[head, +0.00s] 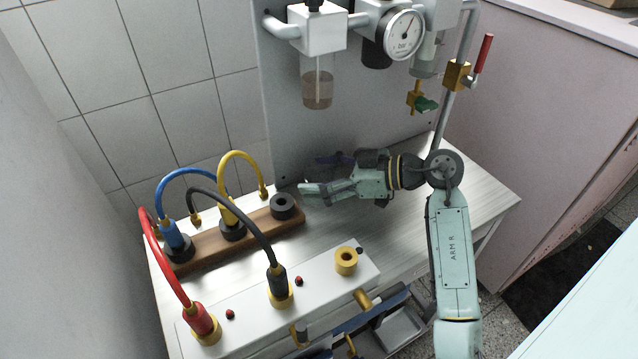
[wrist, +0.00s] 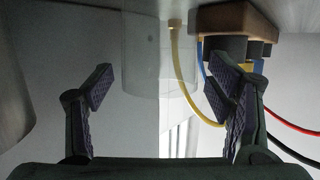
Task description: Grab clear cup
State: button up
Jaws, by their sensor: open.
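A clear, see-through cup (wrist: 150,50) shows faintly in the wrist view, at the upper middle between the two fingers. The wrist picture appears upside down, with the table surface along its top. My gripper (wrist: 160,82) is open, with one dark padded finger on each side of the cup's outline and nothing visibly gripped. I cannot tell how far beyond the fingertips the cup is. In the head view, my gripper (head: 316,178) is low over the back of the table and points left. I cannot make out the cup there.
A wooden block (head: 205,250) with dark sockets and blue, yellow and black hoses lies left of my gripper. A white manifold (head: 240,335) is in front. A grey panel (head: 285,120) with a gauge (head: 404,35) and a hanging bowl (head: 317,88) stands behind.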

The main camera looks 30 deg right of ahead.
jog(key=shift+c, duration=0.5)
jog(key=c, duration=1)
jog(key=shift+o, duration=0.2)
